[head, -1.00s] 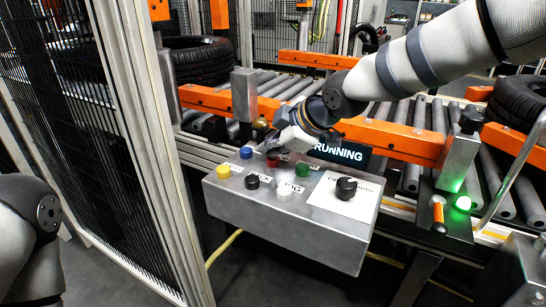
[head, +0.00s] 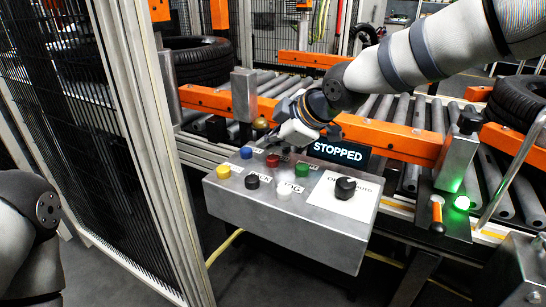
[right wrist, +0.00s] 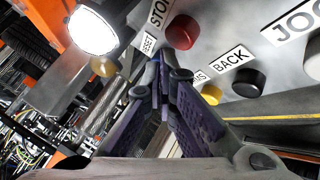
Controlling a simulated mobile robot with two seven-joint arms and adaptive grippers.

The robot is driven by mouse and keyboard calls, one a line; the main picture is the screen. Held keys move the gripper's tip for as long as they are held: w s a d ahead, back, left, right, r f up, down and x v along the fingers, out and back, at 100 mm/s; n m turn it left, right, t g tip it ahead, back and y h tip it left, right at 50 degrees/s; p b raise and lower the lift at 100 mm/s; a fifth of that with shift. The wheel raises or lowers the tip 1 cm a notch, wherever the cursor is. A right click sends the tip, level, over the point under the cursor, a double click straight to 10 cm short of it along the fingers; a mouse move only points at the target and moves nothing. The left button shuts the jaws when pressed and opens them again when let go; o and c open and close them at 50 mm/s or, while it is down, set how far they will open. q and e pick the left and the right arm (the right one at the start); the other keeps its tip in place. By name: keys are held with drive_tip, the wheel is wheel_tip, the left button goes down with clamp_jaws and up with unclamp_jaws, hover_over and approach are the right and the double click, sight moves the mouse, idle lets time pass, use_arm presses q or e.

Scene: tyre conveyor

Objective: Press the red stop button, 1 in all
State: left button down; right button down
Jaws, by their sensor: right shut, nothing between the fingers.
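The red stop button (head: 272,160) is on the sloped top of the grey control box (head: 290,225), between the blue and green buttons. It also shows in the right wrist view (right wrist: 182,32), beside a label partly reading "STO". My right gripper (head: 268,141) is shut and empty, just above and behind the button row, apart from the red button. In the right wrist view its fingertips (right wrist: 160,85) are together below and left of the red button. The display (head: 338,151) behind the box reads "STOPPED". My left gripper is out of view.
Blue (head: 246,152), yellow (head: 223,171), black (head: 252,182), white (head: 284,190) and green (head: 302,170) buttons and a black knob (head: 346,187) surround it. The roller conveyor (head: 400,125) with orange rails lies behind. A mesh fence (head: 75,130) stands left.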

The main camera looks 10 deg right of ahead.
sight(271, 159)
drive_tip(key=shift+r, duration=0.1)
drive_tip(key=shift+r, duration=2.5)
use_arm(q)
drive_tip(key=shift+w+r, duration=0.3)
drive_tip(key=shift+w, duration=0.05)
